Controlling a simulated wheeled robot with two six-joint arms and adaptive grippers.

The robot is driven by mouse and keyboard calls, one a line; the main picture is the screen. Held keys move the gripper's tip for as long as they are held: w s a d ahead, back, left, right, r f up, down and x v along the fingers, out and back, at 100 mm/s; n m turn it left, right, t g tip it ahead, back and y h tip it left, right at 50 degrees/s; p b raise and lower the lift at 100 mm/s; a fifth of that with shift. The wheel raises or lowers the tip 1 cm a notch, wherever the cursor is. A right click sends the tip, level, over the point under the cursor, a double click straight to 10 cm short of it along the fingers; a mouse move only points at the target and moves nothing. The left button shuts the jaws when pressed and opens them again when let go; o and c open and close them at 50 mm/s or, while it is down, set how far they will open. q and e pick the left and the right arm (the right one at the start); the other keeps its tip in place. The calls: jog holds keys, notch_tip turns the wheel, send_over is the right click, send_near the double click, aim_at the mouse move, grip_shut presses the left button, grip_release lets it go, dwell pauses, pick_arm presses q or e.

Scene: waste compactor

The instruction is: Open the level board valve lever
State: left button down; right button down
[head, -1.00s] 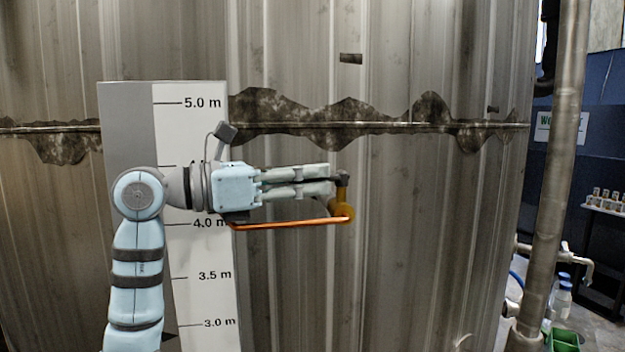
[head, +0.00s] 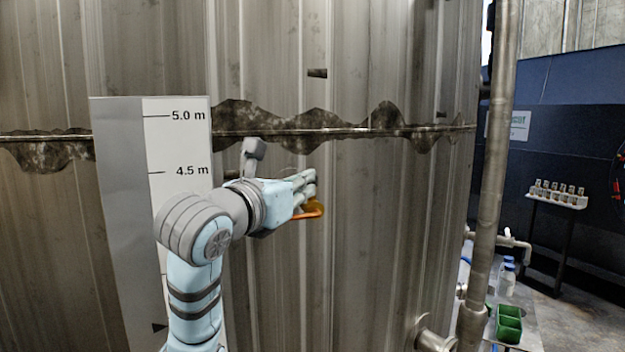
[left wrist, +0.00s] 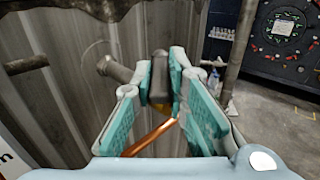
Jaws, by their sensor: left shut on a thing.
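The orange valve lever (head: 308,214) sits on the tank wall, to the right of the level board (head: 180,150). Its yellow valve body (head: 317,203) is partly behind my fingers. My left gripper (head: 308,184) is at the valve, above the orange bar, which looks short from here. In the left wrist view, my teal-padded fingers (left wrist: 164,84) are closed around the valve lever's dark grey upright part (left wrist: 160,76). The orange bar (left wrist: 150,138) slopes down to the left between the fingers. The exact contact is partly hidden. My right gripper is not in view.
The tall corrugated tank (head: 370,240) fills the middle. A vertical pipe (head: 492,170) stands at its right. Further right are a rack with small bottles (head: 557,194) and a green bin (head: 509,324). The space right of my gripper is clear.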

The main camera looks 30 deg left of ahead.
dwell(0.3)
pick_arm(q)
jog(key=c, duration=1.7)
grip_release()
jog(key=shift+o, duration=0.6)
jog(key=shift+w+f, duration=0.1)
jog(key=shift+w, duration=0.05)
jog(key=s, duration=0.7)
jog(key=shift+s+d, duration=0.35)
jog(key=shift+d, duration=0.1)
jog(key=shift+w, duration=0.1)
jog(key=shift+c, duration=0.4)
